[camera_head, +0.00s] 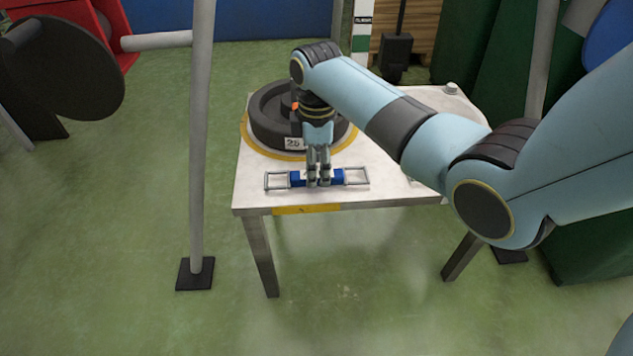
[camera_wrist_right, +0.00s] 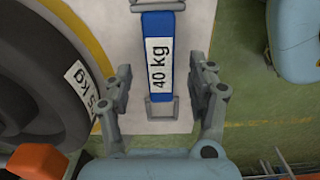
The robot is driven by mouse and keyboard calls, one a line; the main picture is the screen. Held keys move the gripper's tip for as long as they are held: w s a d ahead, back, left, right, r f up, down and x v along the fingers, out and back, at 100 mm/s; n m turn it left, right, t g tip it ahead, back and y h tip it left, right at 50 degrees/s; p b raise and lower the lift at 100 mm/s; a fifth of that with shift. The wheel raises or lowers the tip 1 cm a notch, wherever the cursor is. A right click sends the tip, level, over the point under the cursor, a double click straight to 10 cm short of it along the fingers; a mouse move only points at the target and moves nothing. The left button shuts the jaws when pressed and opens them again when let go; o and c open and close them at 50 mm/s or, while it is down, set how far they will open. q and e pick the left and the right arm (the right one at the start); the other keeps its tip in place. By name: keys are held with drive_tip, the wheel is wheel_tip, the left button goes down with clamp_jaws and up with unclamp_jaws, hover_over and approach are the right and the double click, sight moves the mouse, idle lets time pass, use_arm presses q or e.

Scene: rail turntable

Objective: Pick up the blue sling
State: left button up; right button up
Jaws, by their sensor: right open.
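The blue sling (camera_head: 336,177) lies near the front edge of the white table, with a metal loop at each end. In the wrist view the right gripper's fingers (camera_wrist_right: 164,82) are open, one on each side of the sling, with gaps between. Whether they touch the table cannot be told. My left gripper is not in view.
A black weight disc (camera_head: 268,119) labelled 25 kg stands on a yellow ring on the table (camera_head: 254,190), just behind the sling. A grey post (camera_head: 198,150) rises left of the table. Green floor is clear in front.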

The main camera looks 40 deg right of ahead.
sight(318, 176)
wheel_tip(318, 176, down, 2)
drive_tip(key=shift+f+b, duration=0.2)
drive_tip(key=shift+b, duration=0.1)
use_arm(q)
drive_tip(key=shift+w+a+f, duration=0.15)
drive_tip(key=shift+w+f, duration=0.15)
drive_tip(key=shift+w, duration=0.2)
use_arm(e)
drive_tip(key=shift+r, duration=0.15)
clamp_jaws()
drive_tip(key=shift+r+p, duration=0.4)
drive_tip(key=shift+r, duration=0.15)
drive_tip(key=r, duration=0.1)
drive_tip(key=r+p, duration=0.2)
drive_tip(key=r, duration=0.1)
drive_tip(key=shift+s, duration=0.3)
use_arm(q)
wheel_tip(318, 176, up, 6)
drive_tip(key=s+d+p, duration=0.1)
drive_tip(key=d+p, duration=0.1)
drive_tip(key=p, duration=0.3)
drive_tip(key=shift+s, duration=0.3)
use_arm(e)
drive_tip(key=s+a+r, duration=0.1)
drive_tip(key=s+r, duration=0.5)
drive_tip(key=s, duration=0.5)
drive_tip(key=shift+a, duration=0.4)
